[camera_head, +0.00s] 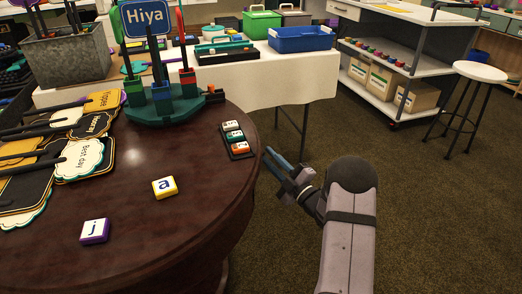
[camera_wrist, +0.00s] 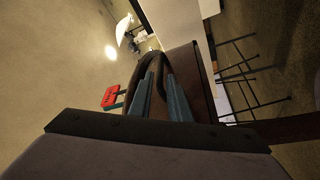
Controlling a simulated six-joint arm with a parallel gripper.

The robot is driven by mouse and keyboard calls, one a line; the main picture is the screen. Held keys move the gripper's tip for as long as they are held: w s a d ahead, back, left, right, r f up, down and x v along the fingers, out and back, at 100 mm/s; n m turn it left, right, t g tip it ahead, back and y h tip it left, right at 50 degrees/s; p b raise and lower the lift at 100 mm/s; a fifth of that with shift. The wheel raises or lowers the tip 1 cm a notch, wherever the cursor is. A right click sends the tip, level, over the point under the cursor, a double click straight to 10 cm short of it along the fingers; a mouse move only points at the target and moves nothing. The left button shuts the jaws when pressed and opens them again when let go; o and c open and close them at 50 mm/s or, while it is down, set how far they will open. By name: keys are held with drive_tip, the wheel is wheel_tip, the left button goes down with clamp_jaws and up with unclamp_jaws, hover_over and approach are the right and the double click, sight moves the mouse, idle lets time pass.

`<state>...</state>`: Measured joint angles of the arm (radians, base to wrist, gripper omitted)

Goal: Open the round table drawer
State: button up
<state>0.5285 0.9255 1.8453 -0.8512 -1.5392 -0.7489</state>
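The round table (camera_head: 190,215) is dark, polished wood and fills the left of the head view. Its drawer front is hidden there below the tabletop's edge. My gripper (camera_head: 274,160) is just beyond the table's right rim, at about rim height, with blue-grey fingers pointing up-left. In the wrist view, my gripper's two fingers (camera_wrist: 162,82) stand a little apart. A dark curved handle (camera_wrist: 152,57) arches around the left finger, and part of it lies between the fingers. Whether the fingers press on it cannot be told. A brown wooden face (camera_wrist: 204,80) lies right of the fingers.
Letter blocks (camera_head: 164,187), black signs (camera_head: 90,125) and a green stand (camera_head: 165,108) holding a "Hiya" sign are on the tabletop. A white-clothed table (camera_head: 275,80) stands behind. A stool (camera_head: 480,72) and shelf cart (camera_head: 420,50) are at right. The carpet (camera_head: 430,220) around my arm is clear.

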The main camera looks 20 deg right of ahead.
drive_tip(key=shift+b+x, duration=0.4)
drive_tip(key=shift+x, duration=2.05)
clamp_jaws()
